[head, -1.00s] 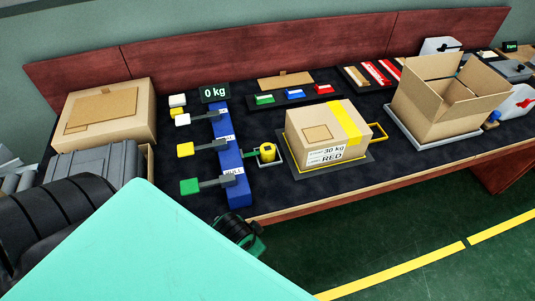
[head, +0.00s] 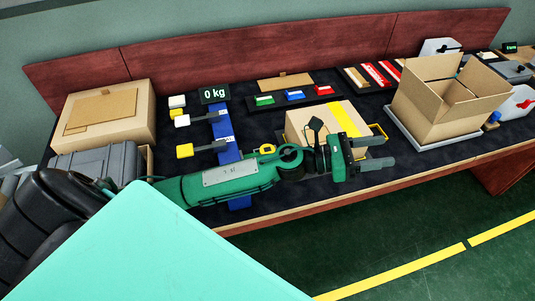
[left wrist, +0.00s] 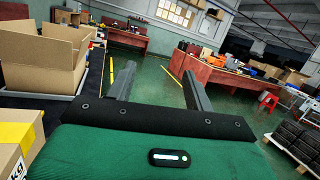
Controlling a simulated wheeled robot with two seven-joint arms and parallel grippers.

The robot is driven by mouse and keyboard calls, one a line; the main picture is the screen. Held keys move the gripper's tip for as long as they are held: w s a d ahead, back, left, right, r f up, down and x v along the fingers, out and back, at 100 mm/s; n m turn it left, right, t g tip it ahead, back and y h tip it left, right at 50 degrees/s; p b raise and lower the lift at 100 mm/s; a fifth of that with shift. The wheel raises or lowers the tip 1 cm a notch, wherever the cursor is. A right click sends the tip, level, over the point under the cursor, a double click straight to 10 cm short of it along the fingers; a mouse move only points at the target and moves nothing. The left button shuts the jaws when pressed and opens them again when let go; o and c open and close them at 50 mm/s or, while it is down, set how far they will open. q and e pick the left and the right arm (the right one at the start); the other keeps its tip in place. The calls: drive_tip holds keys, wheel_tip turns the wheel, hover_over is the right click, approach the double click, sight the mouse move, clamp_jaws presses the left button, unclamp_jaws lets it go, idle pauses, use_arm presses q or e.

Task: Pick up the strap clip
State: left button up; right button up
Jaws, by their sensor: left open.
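My left gripper (head: 388,151) reaches in from the left across the front of the table. It points right, with its two grey fingers apart and nothing between them. In the left wrist view the open fingers (left wrist: 159,72) have floor and distant benches beyond them. No part can be surely told as the strap clip. Small green (head: 264,99), blue (head: 294,95) and red (head: 323,90) pieces lie in a dark tray behind the carton, well beyond the gripper. My right gripper is not in view.
A closed carton with yellow tape (head: 346,118) is partly hidden behind the gripper. An open carton (head: 440,100) stands to its right. The floor (head: 400,235) before the table is clear.

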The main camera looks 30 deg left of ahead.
use_arm(q)
wheel_tip(320, 180, down, 4)
drive_tip(key=m+g, duration=0.7)
drive_tip(key=m, duration=0.4)
drive_tip(key=m+g+y+p, duration=0.1)
drive_tip(key=m+g+y, duration=0.3)
drive_tip(key=m+y, duration=1.15)
hover_over(267, 149)
drive_tip(key=shift+n+y, duration=0.65)
drive_tip(key=shift+y, duration=0.1)
wheel_tip(267, 149, down, 14)
drive_tip(key=shift+s+d+f, duration=0.1)
drive_tip(key=shift+s+d, duration=0.05)
drive_tip(key=shift+f+p, duration=0.3)
drive_tip(key=shift+f, duration=0.55)
wheel_tip(267, 149, down, 4)
drive_tip(key=shift+r+p, duration=0.15)
drive_tip(key=shift+p, duration=0.7)
drive_tip(key=shift+f, duration=0.45)
drive_tip(key=c, duration=0.7)
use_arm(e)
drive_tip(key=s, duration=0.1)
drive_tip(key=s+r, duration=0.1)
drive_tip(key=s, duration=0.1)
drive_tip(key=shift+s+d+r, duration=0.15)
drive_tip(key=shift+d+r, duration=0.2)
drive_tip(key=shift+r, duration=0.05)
